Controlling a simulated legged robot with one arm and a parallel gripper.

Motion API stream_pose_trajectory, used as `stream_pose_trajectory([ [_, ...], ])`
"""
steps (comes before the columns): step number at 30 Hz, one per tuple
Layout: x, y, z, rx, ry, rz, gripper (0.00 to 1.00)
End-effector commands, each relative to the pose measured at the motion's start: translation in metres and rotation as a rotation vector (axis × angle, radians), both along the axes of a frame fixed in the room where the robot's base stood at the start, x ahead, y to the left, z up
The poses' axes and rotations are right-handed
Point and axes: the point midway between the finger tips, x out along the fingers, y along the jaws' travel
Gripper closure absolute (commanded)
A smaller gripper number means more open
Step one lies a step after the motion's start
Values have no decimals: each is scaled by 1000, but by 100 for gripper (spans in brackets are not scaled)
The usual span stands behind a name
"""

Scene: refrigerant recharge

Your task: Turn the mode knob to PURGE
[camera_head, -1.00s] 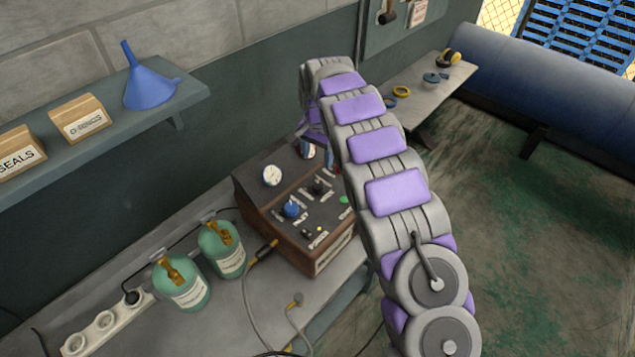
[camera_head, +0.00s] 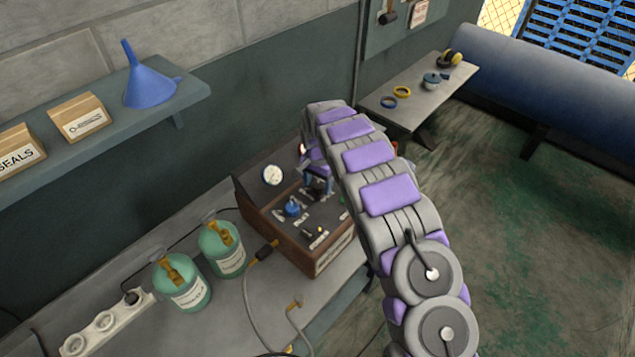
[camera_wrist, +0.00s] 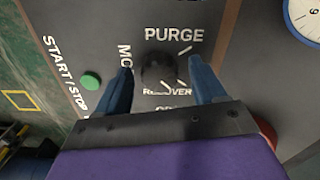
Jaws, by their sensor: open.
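My gripper (camera_wrist: 160,72) is open, with one blue finger on each side of the knob and a gap visible on both sides. In the head view my gripper (camera_head: 318,178) is over the upper middle of the machine's panel (camera_head: 325,215), and it hides the knob there. Where the knob points is too dark to tell.
A green START/STOP button (camera_wrist: 91,81) is left of the gripper in the wrist view. A blue knob (camera_head: 292,207) and a gauge (camera_head: 272,175) are on the panel. Two green cylinders (camera_head: 182,285) stand left of the machine. A shelf with a blue funnel (camera_head: 148,82) hangs above.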

Motion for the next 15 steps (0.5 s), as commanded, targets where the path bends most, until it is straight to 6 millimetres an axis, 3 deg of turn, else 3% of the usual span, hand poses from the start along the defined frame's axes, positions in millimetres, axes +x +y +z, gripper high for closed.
stream_pose_trajectory([
  [2,0,0,0,0,0,0,31],
  [15,0,0,0,1,0,0,72],
])
